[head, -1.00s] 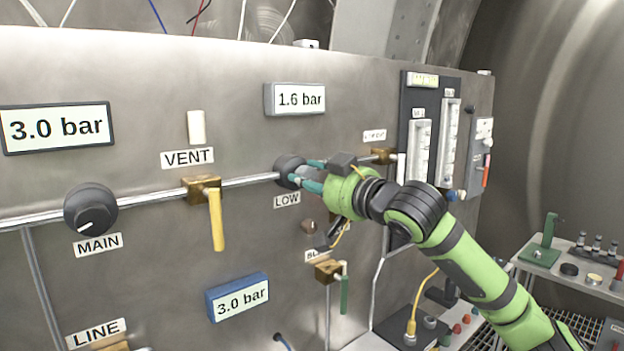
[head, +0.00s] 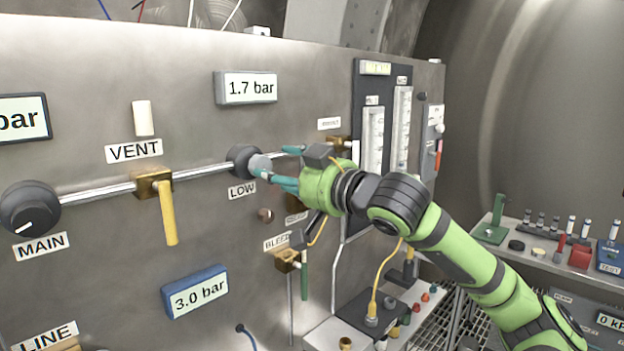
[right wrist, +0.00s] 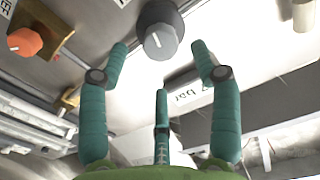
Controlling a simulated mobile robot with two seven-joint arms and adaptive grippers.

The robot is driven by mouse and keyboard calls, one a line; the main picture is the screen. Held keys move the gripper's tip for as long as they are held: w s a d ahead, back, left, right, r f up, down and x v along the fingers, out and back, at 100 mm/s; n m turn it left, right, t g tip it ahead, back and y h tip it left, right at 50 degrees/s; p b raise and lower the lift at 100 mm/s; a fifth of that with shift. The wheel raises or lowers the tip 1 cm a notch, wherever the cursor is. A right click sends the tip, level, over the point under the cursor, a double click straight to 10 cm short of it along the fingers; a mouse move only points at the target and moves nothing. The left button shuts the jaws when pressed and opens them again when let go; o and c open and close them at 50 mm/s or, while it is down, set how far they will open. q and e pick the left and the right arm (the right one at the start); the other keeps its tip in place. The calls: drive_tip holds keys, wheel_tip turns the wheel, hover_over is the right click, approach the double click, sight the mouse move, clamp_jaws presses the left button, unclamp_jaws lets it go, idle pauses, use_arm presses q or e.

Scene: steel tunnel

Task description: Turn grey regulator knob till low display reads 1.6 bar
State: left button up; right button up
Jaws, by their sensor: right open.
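The grey regulator knob (head: 243,157) sits on the pipe above the LOW label (head: 242,190). The low display (head: 247,88) above it reads 1.7 bar. My right gripper (head: 279,164) is open in front of the knob, its teal fingers spread and apart from it. In the right wrist view the knob (right wrist: 158,28) shows its lighter face and white pointer line beyond the spread fingers, with nothing between them. My left gripper is not in view.
The MAIN knob (head: 30,207) and the yellow-handled VENT valve (head: 168,205) are to the left. A green-handled bleed valve (head: 304,275) is below my gripper. A blue-framed display (head: 195,292) reads 3.0 bar. Flow tubes (head: 372,140) stand to the right.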

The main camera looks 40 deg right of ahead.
drive_tip(key=s, duration=0.7)
drive_tip(key=shift+s+d, duration=0.15)
drive_tip(key=shift+d, duration=0.05)
idle(0.4)
